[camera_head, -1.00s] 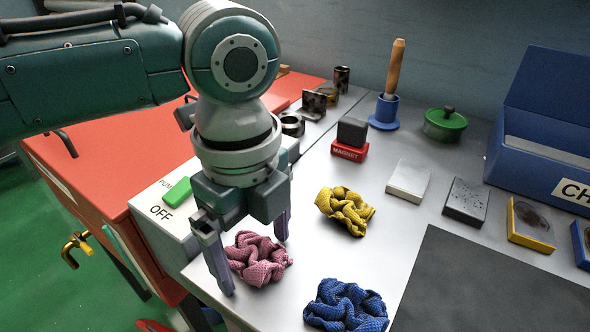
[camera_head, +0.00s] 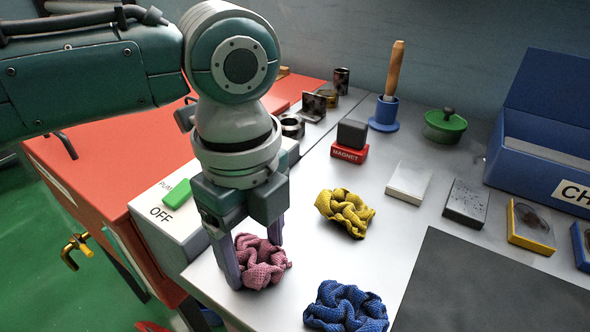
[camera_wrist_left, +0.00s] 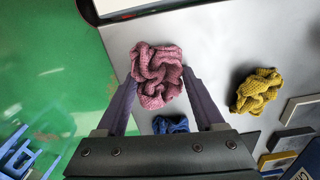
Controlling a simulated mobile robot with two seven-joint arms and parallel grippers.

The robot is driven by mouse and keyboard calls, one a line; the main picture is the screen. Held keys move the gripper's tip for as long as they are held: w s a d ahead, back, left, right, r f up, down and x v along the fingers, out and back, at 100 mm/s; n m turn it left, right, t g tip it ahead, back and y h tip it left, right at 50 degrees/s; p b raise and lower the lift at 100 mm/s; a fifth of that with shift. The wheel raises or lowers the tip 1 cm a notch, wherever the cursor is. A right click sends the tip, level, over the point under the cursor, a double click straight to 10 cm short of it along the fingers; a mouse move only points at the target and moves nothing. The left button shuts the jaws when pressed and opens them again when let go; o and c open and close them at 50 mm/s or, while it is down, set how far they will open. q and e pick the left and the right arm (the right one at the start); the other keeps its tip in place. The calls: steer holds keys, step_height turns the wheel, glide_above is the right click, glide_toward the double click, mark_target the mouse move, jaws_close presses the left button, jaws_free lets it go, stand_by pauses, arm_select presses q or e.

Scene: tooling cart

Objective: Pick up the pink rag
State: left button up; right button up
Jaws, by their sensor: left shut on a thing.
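The pink rag (camera_head: 263,262) lies crumpled on the light grey cart top near its left front edge. My left gripper (camera_head: 256,264) points down over it and is shut on the rag, one finger on each side. In the left wrist view the pink rag (camera_wrist_left: 158,76) sits between the tips of the two purple fingers (camera_wrist_left: 158,88). The rag still appears to rest on the surface. My right gripper is not in view.
A yellow rag (camera_head: 345,212) and a blue rag (camera_head: 346,306) lie close by on the right. A white box marked OFF (camera_head: 165,213) stands to the left.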

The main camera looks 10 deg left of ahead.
mark_target(256, 251)
arm_select(q)
steer(key=shift+r, duration=0.1)
arm_select(e)
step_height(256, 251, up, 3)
steer(key=p, duration=0.3)
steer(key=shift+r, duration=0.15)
arm_select(q)
step_height(256, 251, up, 20)
steer(key=o, duration=0.6)
steer(key=c, duration=0.5)
steer(key=shift+d, duration=0.1)
